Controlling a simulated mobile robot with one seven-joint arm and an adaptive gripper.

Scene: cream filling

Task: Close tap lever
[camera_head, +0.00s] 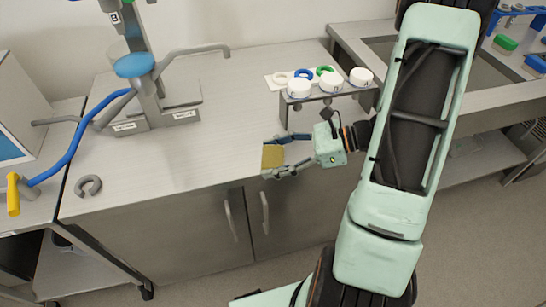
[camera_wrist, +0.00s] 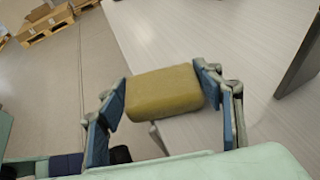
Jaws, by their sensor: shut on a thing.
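A yellow lever-like handle (camera_head: 13,195) sits at the far left in the head view, at the end of a blue hose or pipe (camera_head: 85,130). It looks like the tap lever, and its exact setting cannot be told. My gripper (camera_head: 281,156) is far to its right, over the front edge of the steel counter. It is shut on a yellow-brown block (camera_head: 271,157), perhaps a sponge. The wrist view shows the block (camera_wrist: 165,93) between both blue-padded fingers. The lever is not in the wrist view.
A grey machine (camera_head: 150,105) with a blue round top and side pipes stands at the counter's back left. A grey open ring (camera_head: 88,186) lies near the front left. A rack (camera_head: 330,105) with white-lidded jars is behind my gripper. The middle counter is clear.

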